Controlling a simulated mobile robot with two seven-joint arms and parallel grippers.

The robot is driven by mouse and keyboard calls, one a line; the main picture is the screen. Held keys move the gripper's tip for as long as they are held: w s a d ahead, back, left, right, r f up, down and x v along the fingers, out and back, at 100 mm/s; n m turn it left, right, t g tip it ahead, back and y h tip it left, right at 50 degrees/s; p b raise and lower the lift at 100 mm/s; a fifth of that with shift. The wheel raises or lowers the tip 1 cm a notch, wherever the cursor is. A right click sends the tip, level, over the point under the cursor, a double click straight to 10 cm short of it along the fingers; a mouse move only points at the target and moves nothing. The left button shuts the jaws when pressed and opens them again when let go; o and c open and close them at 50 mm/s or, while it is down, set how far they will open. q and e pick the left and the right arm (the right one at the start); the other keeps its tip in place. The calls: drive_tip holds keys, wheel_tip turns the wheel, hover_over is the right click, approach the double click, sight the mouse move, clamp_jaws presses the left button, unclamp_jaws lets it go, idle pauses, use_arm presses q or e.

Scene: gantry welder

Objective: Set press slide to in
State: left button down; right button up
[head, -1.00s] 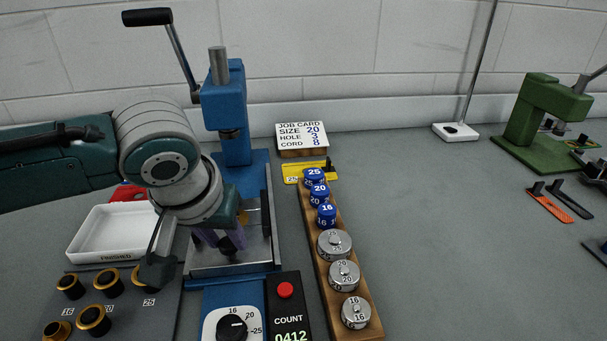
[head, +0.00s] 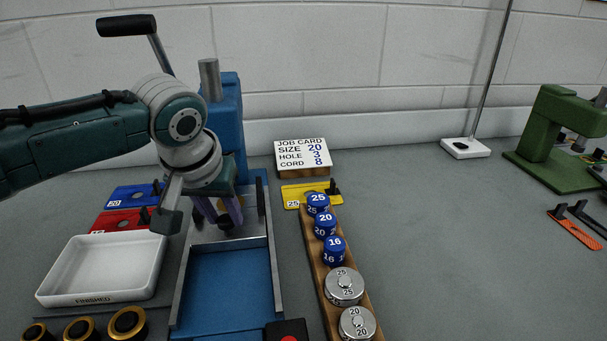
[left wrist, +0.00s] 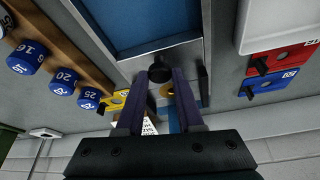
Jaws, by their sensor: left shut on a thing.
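The blue press (head: 225,120) stands at the back left, with a crank lever on top. Its steel press slide (head: 240,242) sits under the press head, at the far end of the bed (head: 225,285), whose blue floor is bare in front of it. My left gripper (head: 226,220) is over the slide with its purple fingers pointing down. In the left wrist view its fingers are shut on a black knob (left wrist: 160,70) on the slide. My wrist hides part of the press head and slide in the head view. My right gripper is not in view.
A white finished tray (head: 100,270) and red (head: 122,220) and blue (head: 135,193) plates lie left of the press. A wooden rack (head: 325,265) with blue and steel dies runs along its right. A job card (head: 303,155) stands behind. The grey bench farther right is mostly clear.

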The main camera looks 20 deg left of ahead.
use_arm(q)
drive_tip(key=shift+a, duration=0.1)
drive_tip(key=c, duration=0.5)
unclamp_jaws()
drive_tip(key=shift+w, duration=0.15)
drive_tip(key=shift+r, duration=0.15)
drive_tip(key=shift+r+p, duration=0.3)
drive_tip(key=shift+r, duration=0.05)
drive_tip(key=p+v, duration=0.2)
drive_tip(key=v, duration=0.7)
drive_tip(key=shift+s, duration=0.25)
